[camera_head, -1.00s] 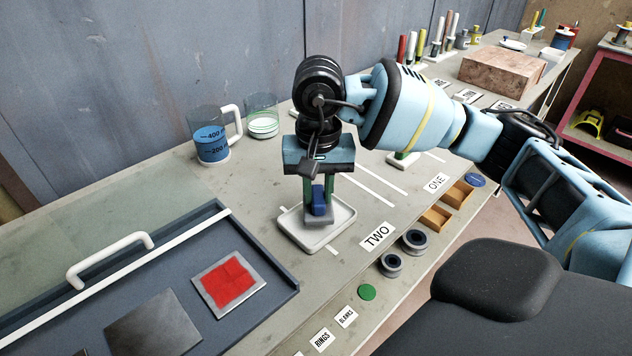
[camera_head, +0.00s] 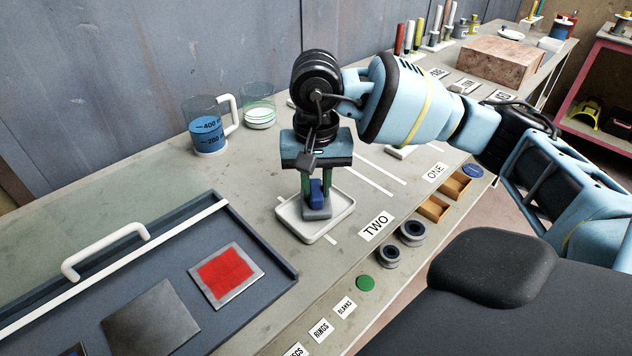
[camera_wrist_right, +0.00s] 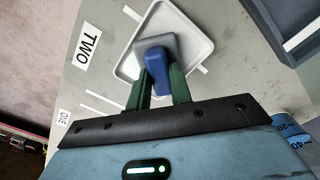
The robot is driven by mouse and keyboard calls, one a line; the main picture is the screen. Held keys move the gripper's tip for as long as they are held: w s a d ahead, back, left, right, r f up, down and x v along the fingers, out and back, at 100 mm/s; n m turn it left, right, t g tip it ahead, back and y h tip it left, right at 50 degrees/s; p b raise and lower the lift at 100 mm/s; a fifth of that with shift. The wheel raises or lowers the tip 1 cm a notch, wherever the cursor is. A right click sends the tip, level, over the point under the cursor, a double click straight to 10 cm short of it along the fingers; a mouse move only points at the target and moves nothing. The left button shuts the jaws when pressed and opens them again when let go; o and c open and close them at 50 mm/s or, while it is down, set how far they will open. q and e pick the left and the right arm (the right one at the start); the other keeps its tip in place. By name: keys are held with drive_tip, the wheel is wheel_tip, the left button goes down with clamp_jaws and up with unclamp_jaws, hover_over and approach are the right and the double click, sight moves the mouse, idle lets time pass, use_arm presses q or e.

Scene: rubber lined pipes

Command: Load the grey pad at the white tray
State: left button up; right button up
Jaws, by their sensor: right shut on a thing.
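The grey pad (camera_head: 316,212) has a blue upright grip (camera_head: 317,191) on top. My right gripper (camera_head: 317,188) points down and is shut on the blue grip, with a green finger on each side. The pad is over the middle of the shallow white tray (camera_head: 338,223), inside its rim as seen from above. I cannot tell if it touches the tray floor. In the right wrist view the grey pad (camera_wrist_right: 160,43), the blue grip (camera_wrist_right: 157,69) and the white tray (camera_wrist_right: 194,28) also show. My left gripper is not in view.
A "TWO" label (camera_head: 376,226) lies right of the tray, with two dark-centred rings (camera_head: 400,244) near the bench edge. A beaker of blue liquid (camera_head: 206,137) stands behind left. A dark tray with a red square (camera_head: 227,275) lies at front left.

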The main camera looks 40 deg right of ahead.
sight(316, 188)
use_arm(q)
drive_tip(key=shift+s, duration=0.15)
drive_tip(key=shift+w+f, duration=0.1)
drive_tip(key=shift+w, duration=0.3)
use_arm(e)
drive_tip(key=shift+f, duration=0.15)
drive_tip(key=shift+s, duration=0.1)
idle(0.4)
